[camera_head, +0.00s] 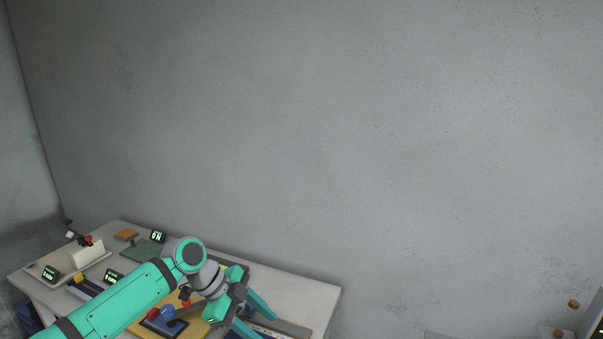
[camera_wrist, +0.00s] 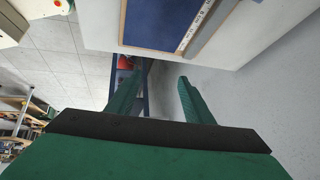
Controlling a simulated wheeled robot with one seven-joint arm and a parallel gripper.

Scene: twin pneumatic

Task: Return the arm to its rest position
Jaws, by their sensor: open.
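My gripper (camera_head: 256,318) hangs over the right part of the workbench in the head view, at the end of my teal arm. Its two green fingers are apart, with nothing between them; they also show in the wrist view (camera_wrist: 160,95). In the wrist view the fingers point past the edge of the white bench top, with floor and a blue bench leg beyond. My arm crosses the lower left of the head view and hides part of the bench.
The white workbench (camera_head: 310,290) carries a yellow board (camera_head: 143,328) with a blue and red part, a green plate (camera_head: 140,250), a white block (camera_head: 88,252) and small lit displays (camera_head: 157,236). A blue panel (camera_wrist: 160,22) with a ruler-like strip lies near the bench edge. A grey wall (camera_head: 350,130) stands behind.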

